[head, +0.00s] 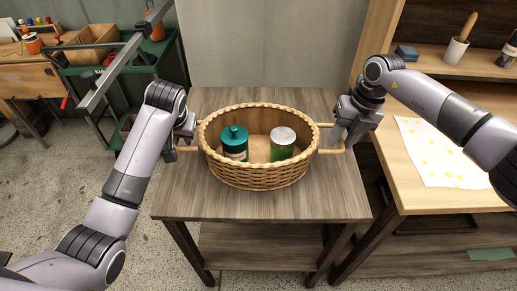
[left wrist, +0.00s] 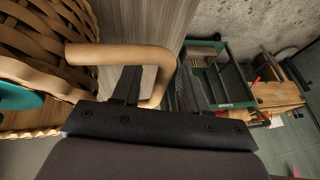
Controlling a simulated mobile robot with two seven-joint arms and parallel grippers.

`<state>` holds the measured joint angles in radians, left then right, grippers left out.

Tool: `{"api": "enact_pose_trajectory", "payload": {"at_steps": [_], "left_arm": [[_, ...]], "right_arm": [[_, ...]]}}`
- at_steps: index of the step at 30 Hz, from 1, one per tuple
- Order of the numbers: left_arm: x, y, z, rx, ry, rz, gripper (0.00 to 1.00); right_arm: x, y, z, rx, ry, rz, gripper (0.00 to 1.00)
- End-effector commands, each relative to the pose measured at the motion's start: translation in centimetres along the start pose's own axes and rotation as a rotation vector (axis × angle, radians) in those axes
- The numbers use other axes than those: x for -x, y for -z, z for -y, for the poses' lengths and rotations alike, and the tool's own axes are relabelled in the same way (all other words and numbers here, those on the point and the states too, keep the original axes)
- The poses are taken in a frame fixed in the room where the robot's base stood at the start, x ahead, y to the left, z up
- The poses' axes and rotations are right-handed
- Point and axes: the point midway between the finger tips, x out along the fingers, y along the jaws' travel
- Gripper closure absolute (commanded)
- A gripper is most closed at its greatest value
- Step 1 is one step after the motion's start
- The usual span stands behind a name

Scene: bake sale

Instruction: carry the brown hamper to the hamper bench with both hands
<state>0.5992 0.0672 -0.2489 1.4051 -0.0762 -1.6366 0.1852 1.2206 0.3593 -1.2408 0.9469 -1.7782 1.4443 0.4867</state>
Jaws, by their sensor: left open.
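The brown wicker hamper (head: 258,176) stands upright on a grey-brown wooden table (head: 190,205). A teal lidded jar (head: 235,143) and a green can with a pale lid (head: 282,143) are inside it. My left gripper (head: 182,148) is at the hamper's left handle. In the left wrist view that handle (left wrist: 120,55) passes between the open fingers (left wrist: 156,88). My right gripper (head: 342,136) is at the right handle (head: 331,150), with its fingers pointing down around it. I cannot tell whether they are closed on it.
A wooden counter (head: 425,190) with a yellow-spotted sheet (head: 440,153) stands close on the right. A green cart (head: 150,62) and a wooden workbench (head: 30,78) are at the back left. A pale panel stands behind the table. Bare floor shows at the left front.

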Motion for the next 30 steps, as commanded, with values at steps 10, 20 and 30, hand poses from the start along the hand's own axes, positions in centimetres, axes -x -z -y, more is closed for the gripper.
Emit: {"api": "enact_pose_trajectory", "payload": {"at_steps": [10,20,30], "left_arm": [[-1.26,0.04,0.02,0.001,0.000,-0.002,0.57],[-1.23,0.04,0.03,0.001,0.000,-0.002,1.00],[-0.98,0.20,0.08,0.001,0.001,-0.004,1.00]], "right_arm": [[-1.29,0.00,0.05,0.000,0.001,0.001,0.65],[-1.27,0.01,0.03,0.000,0.001,0.000,1.00],[-0.98,-0.04,-0.04,0.000,-0.001,0.002,1.00]]}}
